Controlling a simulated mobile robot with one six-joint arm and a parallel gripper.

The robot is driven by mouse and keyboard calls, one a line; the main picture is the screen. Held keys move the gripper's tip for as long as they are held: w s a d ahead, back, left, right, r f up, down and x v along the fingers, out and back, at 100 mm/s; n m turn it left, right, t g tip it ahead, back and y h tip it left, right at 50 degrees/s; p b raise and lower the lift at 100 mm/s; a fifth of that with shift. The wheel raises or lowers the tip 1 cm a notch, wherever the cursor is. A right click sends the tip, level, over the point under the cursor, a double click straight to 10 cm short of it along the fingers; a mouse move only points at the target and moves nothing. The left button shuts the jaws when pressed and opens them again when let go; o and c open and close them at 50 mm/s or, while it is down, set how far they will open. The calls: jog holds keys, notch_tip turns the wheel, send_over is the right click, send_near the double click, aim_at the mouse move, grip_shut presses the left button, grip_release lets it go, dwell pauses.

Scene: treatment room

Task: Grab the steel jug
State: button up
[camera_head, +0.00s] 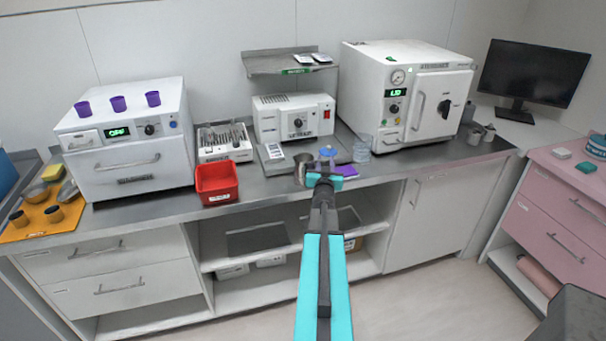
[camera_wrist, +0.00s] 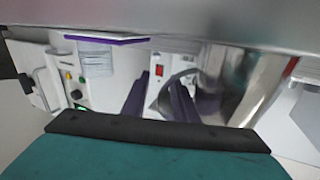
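The steel jug (camera_head: 301,171) stands upright near the counter's front edge, just left of my gripper (camera_head: 325,166). In the wrist view, which looks upside down, the shiny jug (camera_wrist: 236,78) fills the upper right, its curved handle (camera_wrist: 178,77) pointing towards my fingers. My gripper (camera_wrist: 160,100) is open there, with two dark purple fingers apart. The handle lies near the right finger and partly behind it. I cannot tell whether the finger touches it. The fingers hold nothing that I can see.
A clear beaker (camera_head: 362,150) and a purple item (camera_head: 346,170) are right of my gripper. A blue item (camera_head: 328,152) is just behind it. A red bin (camera_head: 216,184) stands left. Smaller steel vessels (camera_head: 488,133) stand far right, beside the autoclave (camera_head: 425,80).

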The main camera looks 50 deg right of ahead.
grip_shut()
jog(key=shift+r, duration=0.1)
dwell(1.2)
